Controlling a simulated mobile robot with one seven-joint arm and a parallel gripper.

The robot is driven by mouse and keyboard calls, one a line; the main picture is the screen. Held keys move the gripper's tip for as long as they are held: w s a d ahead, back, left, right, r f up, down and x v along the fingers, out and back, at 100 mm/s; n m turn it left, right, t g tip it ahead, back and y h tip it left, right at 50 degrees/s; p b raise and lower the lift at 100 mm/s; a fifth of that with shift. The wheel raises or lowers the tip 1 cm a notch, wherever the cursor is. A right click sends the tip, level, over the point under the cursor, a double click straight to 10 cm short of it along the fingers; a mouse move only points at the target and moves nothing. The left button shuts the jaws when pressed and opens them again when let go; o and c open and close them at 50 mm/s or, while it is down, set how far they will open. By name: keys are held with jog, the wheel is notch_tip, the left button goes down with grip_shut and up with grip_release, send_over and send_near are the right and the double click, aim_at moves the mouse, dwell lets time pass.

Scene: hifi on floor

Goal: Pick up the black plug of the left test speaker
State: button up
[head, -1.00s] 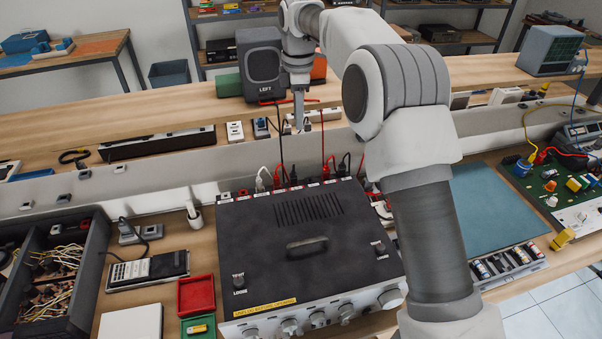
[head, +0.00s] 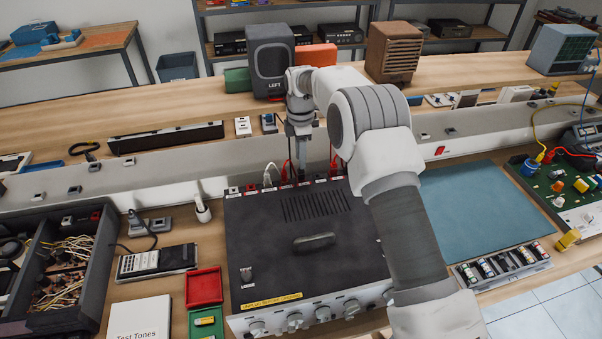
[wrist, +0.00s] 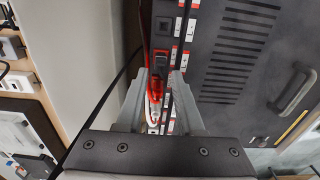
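The left test speaker (head: 270,62), a dark grey box marked LEFT, stands on the raised shelf at the back. The black amplifier (head: 262,240) has a row of labelled sockets along its rear edge, with white, red and dark plugs. My gripper (head: 301,172) points down over this row; it blocks part of it. In the wrist view the fingers (wrist: 162,78) are open and apart. A black plug or socket (wrist: 160,64) shows just beyond the tips, and a red plug with its cable (wrist: 155,92) lies between the fingers. I cannot tell whether they touch anything.
Red plugs (head: 335,166) and a white plug (head: 267,175) stand close beside my gripper. A grey ledge (head: 130,173) runs behind the amplifier. An open dark box of wires (head: 98,262) lies left; a clear teal mat (head: 467,215) lies right.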

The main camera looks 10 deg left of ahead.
aim_at(301, 175)
jog(key=shift+f+p, duration=0.75)
jog(key=shift+f, duration=2.05)
grip_shut()
